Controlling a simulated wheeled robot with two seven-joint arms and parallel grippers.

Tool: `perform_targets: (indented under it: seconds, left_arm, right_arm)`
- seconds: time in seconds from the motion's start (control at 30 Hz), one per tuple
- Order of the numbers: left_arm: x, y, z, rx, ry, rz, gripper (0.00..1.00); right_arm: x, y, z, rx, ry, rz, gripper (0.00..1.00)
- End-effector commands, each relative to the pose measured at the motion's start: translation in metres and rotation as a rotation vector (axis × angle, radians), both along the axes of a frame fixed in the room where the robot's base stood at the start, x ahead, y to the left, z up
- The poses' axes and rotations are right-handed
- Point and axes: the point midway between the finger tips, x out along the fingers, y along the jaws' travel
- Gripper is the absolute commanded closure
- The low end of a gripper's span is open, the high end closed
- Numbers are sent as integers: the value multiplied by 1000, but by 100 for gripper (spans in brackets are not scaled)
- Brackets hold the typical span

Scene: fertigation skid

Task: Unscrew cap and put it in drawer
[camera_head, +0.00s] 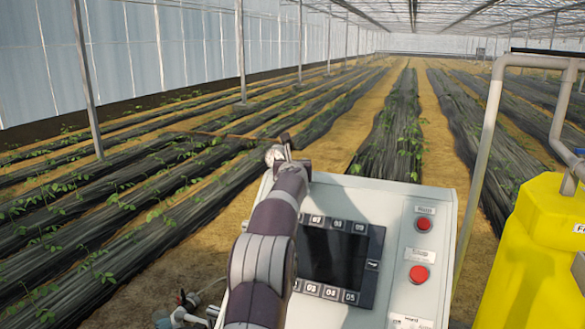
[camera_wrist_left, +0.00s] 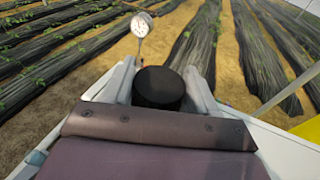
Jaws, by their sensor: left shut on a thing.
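My left gripper (camera_head: 285,152) reaches past the upper left edge of the grey control cabinet, seen from behind in the head view. In the left wrist view a round black cap (camera_wrist_left: 158,88) sits between the two fingers of the left gripper (camera_wrist_left: 160,80), and they are shut on it. In the head view the cap is mostly hidden by my wrist. What lies under the cap is hidden, so I cannot tell whether it is still threaded on anything. No drawer shows in either view. My right gripper is in neither view.
The control cabinet (camera_head: 424,262) has a dark screen and red buttons. A round gauge (camera_wrist_left: 141,22) stands just beyond the cap. A yellow tank (camera_head: 545,245) and grey pipes (camera_head: 490,130) stand at right. Small fittings (camera_head: 190,310) lie low at left. Crop rows fill the background.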

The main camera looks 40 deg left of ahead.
Motion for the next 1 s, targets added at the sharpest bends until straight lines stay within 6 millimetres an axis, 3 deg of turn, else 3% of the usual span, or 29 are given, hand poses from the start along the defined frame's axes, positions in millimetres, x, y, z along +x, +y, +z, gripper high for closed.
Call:
perform_targets:
  seconds: [0.17, 1.0]
  left_arm:
    - [0, 1, 2, 0, 1, 32, 71]
    - [0, 0, 42, 0, 0, 30, 71]
  right_arm:
    - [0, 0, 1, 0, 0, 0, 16]
    - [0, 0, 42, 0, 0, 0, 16]
